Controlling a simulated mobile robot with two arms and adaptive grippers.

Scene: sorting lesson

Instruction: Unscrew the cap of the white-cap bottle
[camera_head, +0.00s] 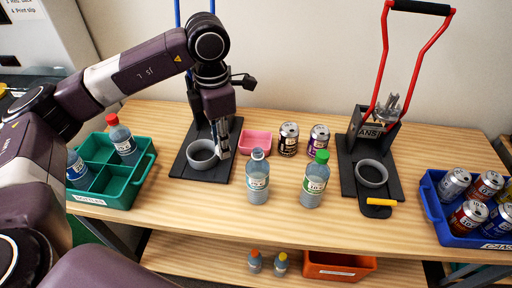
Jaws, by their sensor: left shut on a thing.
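A clear bottle with a pale label (257,190) stands upright near the middle of the table. Its top looks pale bluish-grey, like a bare neck, with no bright white cap clearly visible on it. My left gripper (223,148) points down, left of and a little behind this bottle, apart from it. It is shut on a small pale thing at its fingertips, which looks like the white cap; it is mostly hidden by the fingers. My right gripper is not in view.
A green-cap bottle (315,185) stands to the right. A pink tray (255,148) and two cans (288,140) are behind. Black stands with grey cups (372,174) are at both sides. A green crate (145,172) and blue crate (433,205) flank the table. The table's front is clear.

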